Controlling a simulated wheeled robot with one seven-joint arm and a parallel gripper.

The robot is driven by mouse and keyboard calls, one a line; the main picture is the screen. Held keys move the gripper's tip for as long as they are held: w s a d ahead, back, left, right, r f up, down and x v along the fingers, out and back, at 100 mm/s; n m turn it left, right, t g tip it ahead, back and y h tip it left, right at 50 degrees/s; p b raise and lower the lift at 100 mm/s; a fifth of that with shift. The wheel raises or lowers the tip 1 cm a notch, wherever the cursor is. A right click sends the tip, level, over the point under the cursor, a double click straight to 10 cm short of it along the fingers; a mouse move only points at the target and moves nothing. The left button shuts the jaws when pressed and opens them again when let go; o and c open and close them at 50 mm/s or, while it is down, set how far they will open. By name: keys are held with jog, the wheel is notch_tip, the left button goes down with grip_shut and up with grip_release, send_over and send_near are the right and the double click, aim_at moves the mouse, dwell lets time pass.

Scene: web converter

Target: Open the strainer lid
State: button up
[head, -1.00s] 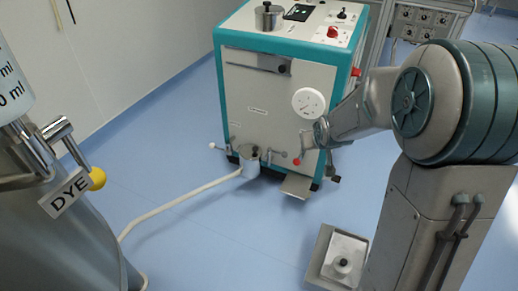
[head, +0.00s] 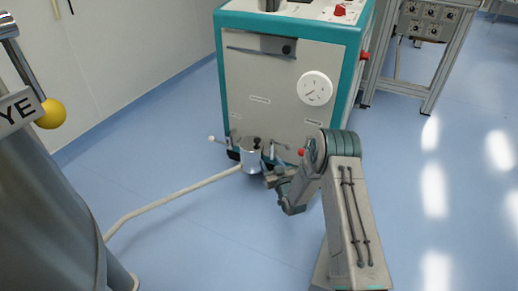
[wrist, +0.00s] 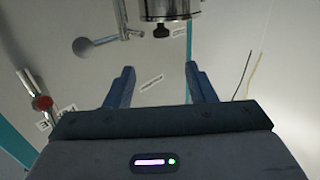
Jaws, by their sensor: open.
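The strainer (head: 251,160) is a small silver cylinder low at the front of the teal and white machine. Its lid (head: 250,145) is on top, with a black knob (head: 257,142), and looks closed. My gripper (head: 267,178) is low, just right of the strainer in the head view, its fingertips hard to make out there. In the wrist view, which looks upside down, my gripper (wrist: 160,68) has its two fingers apart with nothing between them. The strainer (wrist: 168,8) shows partly at the top edge there, its knob (wrist: 161,31) beyond the fingertips and apart from them.
The machine (head: 275,90) stands behind the strainer, with a white round dial (head: 315,88). A red-knobbed lever (head: 301,152) is close to my arm. A pale hose (head: 170,207) runs left from the strainer to a grey tank (head: 45,220).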

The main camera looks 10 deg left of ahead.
aim_at(258, 142)
jog(key=b+x, duration=0.1)
jog(key=x, duration=0.3)
jog(key=b+x, duration=0.2)
jog(key=x, duration=0.2)
jog(key=b+x, duration=0.2)
jog(key=x, duration=0.2)
jog(key=shift+a+f, duration=0.15)
jog(key=shift+f, duration=0.15)
jog(key=shift+x, duration=0.85)
jog(key=shift+r, duration=0.1)
jog(key=shift+r, duration=0.1)
grip_shut()
